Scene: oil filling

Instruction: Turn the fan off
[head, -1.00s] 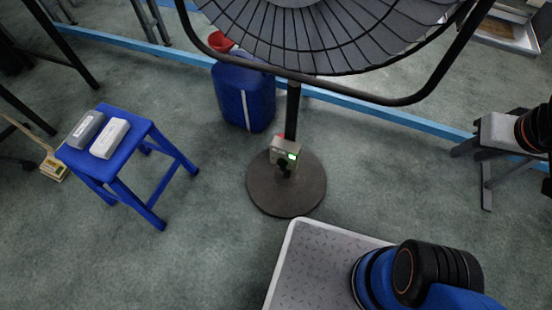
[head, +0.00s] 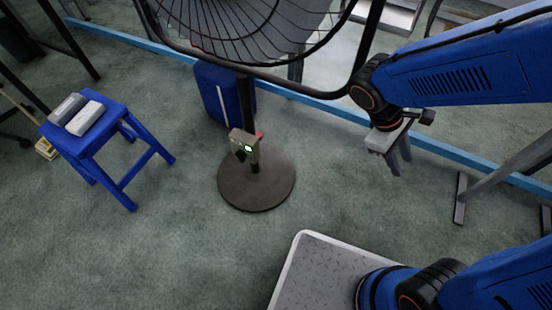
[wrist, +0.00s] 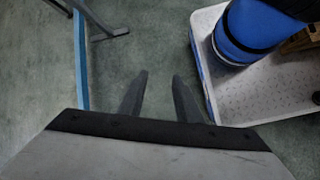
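The fan (head: 240,30) stands on a pole with a dark round base (head: 257,190); its upper part is cut off by the top of the head view. A small grey control box (head: 244,146) is on the pole, with a lit green part (head: 248,149), a dark knob and a red part (head: 259,135) at its right edge. The setting of the controls is too small to read. My gripper (head: 396,164) hangs to the right of the box, well apart from it. In the wrist view, its two fingers (wrist: 159,85) are apart with only floor between them.
A blue stool (head: 88,128) with two small boxes stands left. A blue container (head: 220,92) is behind the pole. Metal frame legs (head: 480,190) are at right. The floor between my gripper and the fan base is clear.

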